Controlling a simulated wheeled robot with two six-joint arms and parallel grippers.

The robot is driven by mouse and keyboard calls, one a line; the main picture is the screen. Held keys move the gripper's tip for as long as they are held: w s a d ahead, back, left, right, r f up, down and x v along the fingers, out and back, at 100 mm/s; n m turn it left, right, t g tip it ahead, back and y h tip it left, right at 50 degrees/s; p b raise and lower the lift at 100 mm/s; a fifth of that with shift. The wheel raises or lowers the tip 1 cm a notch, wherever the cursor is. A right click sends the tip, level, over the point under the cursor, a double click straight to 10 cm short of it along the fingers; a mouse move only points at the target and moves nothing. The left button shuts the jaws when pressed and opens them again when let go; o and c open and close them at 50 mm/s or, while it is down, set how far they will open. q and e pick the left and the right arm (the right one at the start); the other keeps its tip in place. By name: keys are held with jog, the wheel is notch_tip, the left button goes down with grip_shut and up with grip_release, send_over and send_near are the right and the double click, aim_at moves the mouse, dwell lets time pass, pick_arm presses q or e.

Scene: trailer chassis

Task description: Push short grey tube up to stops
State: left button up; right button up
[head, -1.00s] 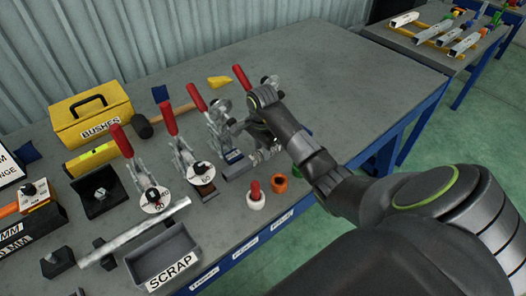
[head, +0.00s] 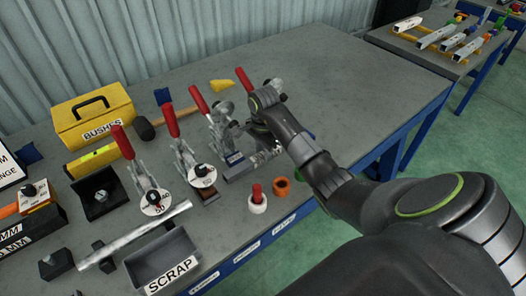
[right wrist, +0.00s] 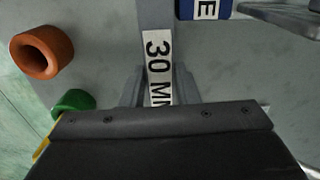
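The short grey tube (head: 238,170) lies at the base of the clamp fixture with a red handle, in the middle of the bench. In the right wrist view it is a grey bar (right wrist: 155,14) with a "30 MM" label. My right gripper (head: 264,156) is down at the tube's right-hand end. Its grey fingers (right wrist: 158,88) stand on either side of the labelled part, close against it; whether they grip it is unclear. The gripper body hides the tube's near end, and the stops cannot be made out. My left gripper is not in view.
A green ring (right wrist: 74,101) sits close to the gripper. Other red-handled clamps (head: 147,187) and a scrap tray (head: 133,267) stand left. The bench's back right is clear.

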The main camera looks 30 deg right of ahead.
jog(key=o, duration=0.5)
jog(key=shift+d, duration=0.25)
jog(key=shift+w+r, duration=0.1)
jog(key=shift+r, duration=0.3)
notch_tip(320, 180, up, 6)
jog(key=p, duration=0.2)
jog(key=shift+a+p, duration=0.1)
jog(key=shift+p, duration=0.3)
notch_tip(320, 180, up, 11)
jog(key=p, duration=1)
jog(key=shift+f+p, duration=0.2)
jog(key=shift+p, duration=0.1)
